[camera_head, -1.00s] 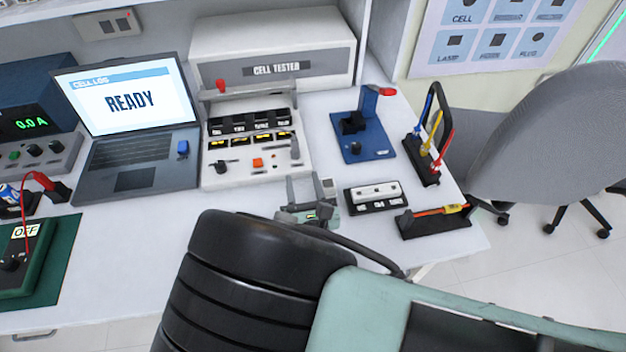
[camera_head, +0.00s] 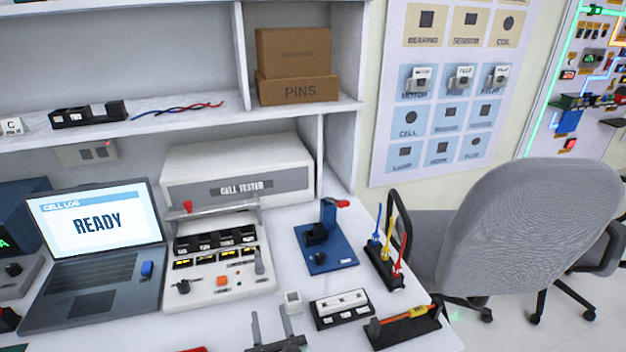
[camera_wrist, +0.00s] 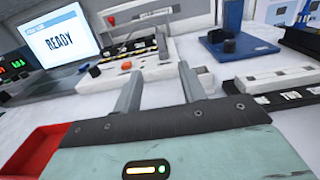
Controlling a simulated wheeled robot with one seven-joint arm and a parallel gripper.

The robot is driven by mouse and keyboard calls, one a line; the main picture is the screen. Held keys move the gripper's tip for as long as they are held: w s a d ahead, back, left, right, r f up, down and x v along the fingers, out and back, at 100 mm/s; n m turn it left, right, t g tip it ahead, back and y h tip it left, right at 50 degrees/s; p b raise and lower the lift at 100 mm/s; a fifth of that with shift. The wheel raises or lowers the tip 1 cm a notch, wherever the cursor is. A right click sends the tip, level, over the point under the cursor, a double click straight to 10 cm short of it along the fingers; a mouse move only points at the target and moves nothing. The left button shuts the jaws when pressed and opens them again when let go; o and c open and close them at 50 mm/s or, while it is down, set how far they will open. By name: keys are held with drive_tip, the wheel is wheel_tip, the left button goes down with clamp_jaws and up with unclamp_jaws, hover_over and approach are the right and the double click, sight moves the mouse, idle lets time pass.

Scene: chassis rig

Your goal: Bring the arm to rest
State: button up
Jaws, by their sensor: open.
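My gripper (camera_head: 271,328) shows at the bottom of the head view, over the front part of the white bench. Its two grey fingers stand apart with nothing between them. In the wrist view my gripper (camera_wrist: 160,88) is also open and empty, pointing toward the cell tester (camera_wrist: 150,25). The rest of my arm is below the head view and hidden.
The laptop (camera_head: 95,240) reading READY stands left of the cell tester (camera_head: 222,265). Right of it are a blue fixture (camera_head: 325,245), a slotted block (camera_head: 342,308), a screwdriver holder (camera_head: 405,328) and a tool rack (camera_head: 385,260). A grey chair (camera_head: 520,225) stands at right. A red tray (camera_wrist: 40,150) shows in the wrist view.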

drive_tip(key=w+d+r+m+g+h, duration=0.1)
drive_tip(key=w+d+r+m+h, duration=0.15)
drive_tip(key=d+m+h, duration=0.3)
drive_tip(key=w+d+r+m+g+h, duration=0.1)
drive_tip(key=w+d+r+m+h, duration=0.1)
drive_tip(key=d+r+m+h, duration=0.4)
drive_tip(key=s+d+r+m+g+h, duration=0.2)
drive_tip(key=s+d+m+g+h, duration=0.2)
drive_tip(key=d+m+g, duration=0.55)
drive_tip(key=s+d+r+m+g+y, duration=0.2)
drive_tip(key=s+r+m+y, duration=0.2)
drive_tip(key=s+r+m, duration=0.2)
drive_tip(key=s+d+r+m+g+y, duration=0.3)
drive_tip(key=s+r+m+y, duration=0.2)
drive_tip(key=s, duration=0.4)
drive_tip(key=shift+s+d+r+m, duration=0.25)
drive_tip(key=shift+s+r+m, duration=0.15)
drive_tip(key=shift+r, duration=0.25)
drive_tip(key=shift+c, duration=0.5)
